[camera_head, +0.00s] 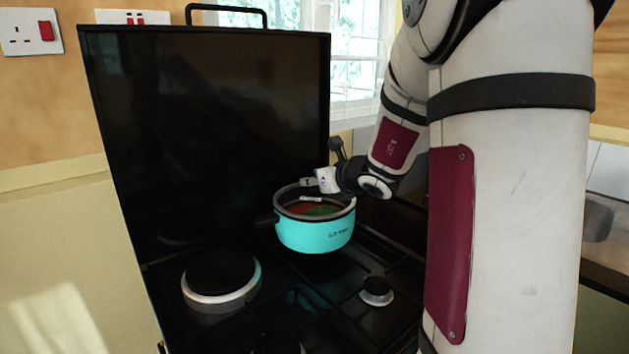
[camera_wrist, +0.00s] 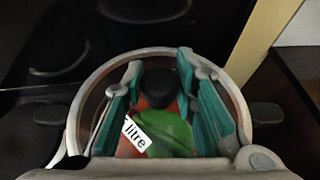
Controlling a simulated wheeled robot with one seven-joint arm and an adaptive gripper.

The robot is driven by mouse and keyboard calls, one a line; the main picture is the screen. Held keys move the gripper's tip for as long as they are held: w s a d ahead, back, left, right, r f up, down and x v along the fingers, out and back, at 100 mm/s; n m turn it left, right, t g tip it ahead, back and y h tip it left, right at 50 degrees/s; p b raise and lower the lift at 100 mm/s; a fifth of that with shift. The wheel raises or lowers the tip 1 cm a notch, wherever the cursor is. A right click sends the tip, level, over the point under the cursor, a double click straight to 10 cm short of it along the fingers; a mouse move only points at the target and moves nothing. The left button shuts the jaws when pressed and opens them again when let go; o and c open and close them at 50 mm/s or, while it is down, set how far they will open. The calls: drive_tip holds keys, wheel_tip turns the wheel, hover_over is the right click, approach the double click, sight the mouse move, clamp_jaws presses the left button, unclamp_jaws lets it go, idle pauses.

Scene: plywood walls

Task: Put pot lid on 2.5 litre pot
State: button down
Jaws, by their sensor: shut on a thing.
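The turquoise pot (camera_head: 315,235) stands upright on the hob, with printing on its side; red and green show inside its rim. In the wrist view, a round see-through lid with a pale rim (camera_wrist: 100,74) lies over the pot's opening. My gripper (camera_head: 318,186) is above the pot's mouth. In the wrist view, my gripper (camera_wrist: 164,92) has its teal-padded fingers either side of the lid's black knob (camera_wrist: 165,82), shut on it. A white tag reading "litre" (camera_wrist: 135,134) shows between the fingers. I cannot tell whether the lid touches the pot's rim all round.
The raised black hob cover (camera_head: 205,120) stands behind the pot. A round hotplate (camera_head: 222,280) is front left and a small burner (camera_head: 376,291) front right, both bare. The pot's side handles show in the wrist view (camera_wrist: 268,112). A window is behind.

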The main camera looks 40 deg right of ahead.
drive_tip(key=c, duration=1.2)
unclamp_jaws()
drive_tip(key=d+v, duration=0.1)
drive_tip(key=v, duration=1.1)
drive_tip(key=s+a+r+n+g+y+p, duration=0.2)
drive_tip(key=s+a+n, duration=0.1)
drive_tip(key=a+n, duration=0.4)
drive_tip(key=s+a+r+n+g+y+p, duration=0.1)
drive_tip(key=s+a+n+y+p, duration=0.15)
drive_tip(key=a+n, duration=0.4)
drive_tip(key=s+a+r+n+g+y+p, duration=0.1)
drive_tip(key=s+a+r+n+g+y, duration=0.2)
drive_tip(key=a, duration=0.6)
drive_tip(key=s+a+f+n+g+h+p, duration=0.1)
drive_tip(key=s+a+n+g+h+p, duration=0.3)
drive_tip(key=s+n, duration=0.7)
drive_tip(key=s+d+r+n+h+p, duration=0.1)
drive_tip(key=s+d+n+h, duration=0.1)
drive_tip(key=s+n, duration=0.5)
drive_tip(key=shift+d+n+t+p, duration=0.25)
drive_tip(key=shift+n+t+p, duration=0.15)
drive_tip(key=shift+n, duration=0.85)
